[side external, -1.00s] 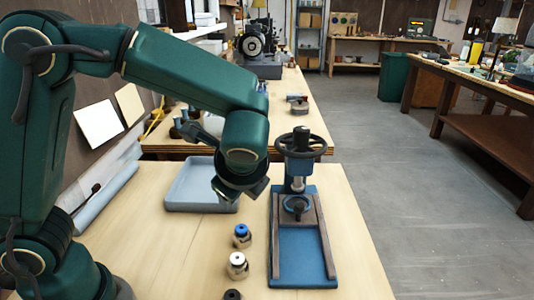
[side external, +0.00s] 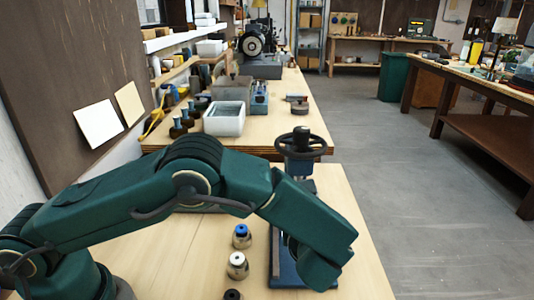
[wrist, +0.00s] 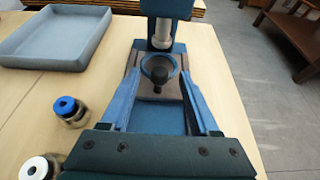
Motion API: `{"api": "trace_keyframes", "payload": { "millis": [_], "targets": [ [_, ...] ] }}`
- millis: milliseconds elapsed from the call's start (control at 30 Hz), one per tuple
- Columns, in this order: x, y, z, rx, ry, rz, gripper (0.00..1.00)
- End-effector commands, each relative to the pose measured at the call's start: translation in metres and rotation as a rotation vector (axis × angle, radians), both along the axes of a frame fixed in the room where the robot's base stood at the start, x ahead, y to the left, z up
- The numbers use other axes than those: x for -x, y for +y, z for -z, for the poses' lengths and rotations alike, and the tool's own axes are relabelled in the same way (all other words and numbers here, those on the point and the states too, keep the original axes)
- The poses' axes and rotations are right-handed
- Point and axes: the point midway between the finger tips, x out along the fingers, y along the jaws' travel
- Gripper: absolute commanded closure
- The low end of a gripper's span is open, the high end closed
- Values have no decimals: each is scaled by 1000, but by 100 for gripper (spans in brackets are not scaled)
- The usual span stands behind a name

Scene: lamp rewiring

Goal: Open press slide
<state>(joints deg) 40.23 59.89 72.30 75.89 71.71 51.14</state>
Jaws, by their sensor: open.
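The press (side external: 301,143) stands on the right of the bench, its handwheel on top. In the wrist view its blue column (wrist: 167,8) and silver ram (wrist: 162,38) are above the slide (wrist: 142,88), a brown plate with a round ring and a dark upright knob (wrist: 158,78). The slide sits at the back of the blue base (wrist: 158,122). My gripper (wrist: 160,90) is open and empty over the front of the base, its fingers pointing toward the slide. The knob shows between the fingertips, apparently not touched. In the side view my arm hides the slide and gripper.
A blue-capped pot (side external: 241,236) and a white-capped pot (side external: 237,265) stand left of the press, with a dark-topped one (side external: 232,295) nearer. A grey-blue tray (wrist: 55,40) lies back left. Bench to the right of the press is clear.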

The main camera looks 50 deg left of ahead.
Motion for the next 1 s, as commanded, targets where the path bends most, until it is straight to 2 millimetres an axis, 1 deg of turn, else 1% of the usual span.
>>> {"api": "trace_keyframes", "payload": {
  "millis": [133, 400, 433, 467, 500, 567, 600, 1000],
  "targets": [
    [-7, 8, 4, 0, 0, -2, 38],
    [-8, 9, 5, 1, 0, 0, 38],
    [-8, 9, 5, 1, 0, 0, 46],
    [-8, 9, 5, 1, 0, 0, 57],
    [-8, 9, 5, 1, 0, 0, 72],
    [-8, 9, 5, 1, 0, 0, 95],
    [-8, 9, 5, 1, 0, 0, 100],
    [-8, 9, 5, 1, 0, -3, 100]
  ]
}}
